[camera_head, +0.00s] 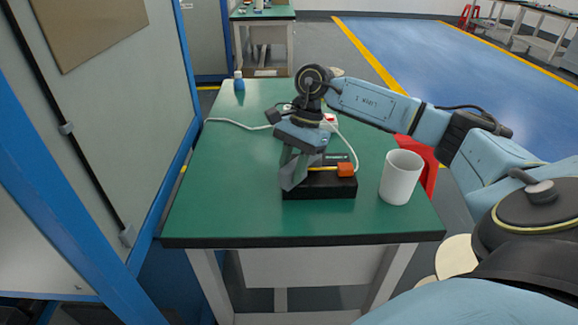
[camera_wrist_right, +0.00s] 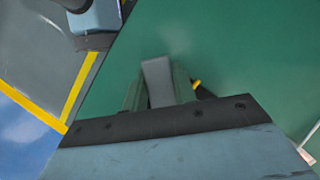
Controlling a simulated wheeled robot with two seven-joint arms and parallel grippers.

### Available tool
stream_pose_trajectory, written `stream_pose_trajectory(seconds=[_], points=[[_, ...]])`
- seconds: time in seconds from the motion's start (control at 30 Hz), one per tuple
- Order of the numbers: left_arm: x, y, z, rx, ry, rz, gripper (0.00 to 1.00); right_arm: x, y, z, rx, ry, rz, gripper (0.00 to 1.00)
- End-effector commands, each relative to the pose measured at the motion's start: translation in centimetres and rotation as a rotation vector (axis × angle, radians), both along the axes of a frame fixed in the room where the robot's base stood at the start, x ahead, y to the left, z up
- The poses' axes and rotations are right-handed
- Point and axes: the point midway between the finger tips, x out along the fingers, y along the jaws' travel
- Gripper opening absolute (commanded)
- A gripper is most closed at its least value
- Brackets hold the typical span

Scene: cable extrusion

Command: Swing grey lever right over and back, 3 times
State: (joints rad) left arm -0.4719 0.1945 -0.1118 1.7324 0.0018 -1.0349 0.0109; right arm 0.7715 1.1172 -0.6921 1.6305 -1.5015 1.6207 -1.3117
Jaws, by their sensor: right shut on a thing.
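The grey lever (camera_wrist_right: 158,82) shows in the right wrist view as a grey block between my two fingers. It belongs to the small machine with a black base (camera_head: 320,191) and an orange block (camera_head: 346,170) on the green table. My right gripper (camera_head: 292,170) reaches down over the left side of this machine and is shut on the lever; it also shows in the right wrist view (camera_wrist_right: 158,92). In the head view my gripper hides much of the lever and the back of the machine, so the lever's exact tilt is hard to tell. My left gripper is not in view.
A white mug (camera_head: 401,178) stands right of the machine on the green table (camera_head: 222,200). A small blue bottle (camera_head: 239,81) stands at the back left. A white cable (camera_head: 236,124) runs across the table. The table's front left is clear.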

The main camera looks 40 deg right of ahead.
Motion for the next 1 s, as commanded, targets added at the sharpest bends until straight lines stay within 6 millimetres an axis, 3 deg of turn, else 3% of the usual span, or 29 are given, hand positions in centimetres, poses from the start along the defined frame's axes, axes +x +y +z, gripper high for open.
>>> stream_pose_trajectory(seconds=[0.43,0.47,0.6,1.0], points=[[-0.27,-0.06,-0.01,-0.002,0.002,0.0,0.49,-0.05,-0.01,0.02,-0.001,-0.002,0.009,0.0],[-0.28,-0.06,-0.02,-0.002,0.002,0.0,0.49,-0.05,-0.01,0.02,-0.001,-0.001,0.008,0.31],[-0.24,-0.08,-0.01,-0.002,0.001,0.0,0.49,-0.06,-0.01,0.02,-0.001,-0.001,0.008,0.49],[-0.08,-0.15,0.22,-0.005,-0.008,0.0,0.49,0.02,-0.36,0.92,-0.001,-0.002,0.007,0.49]])
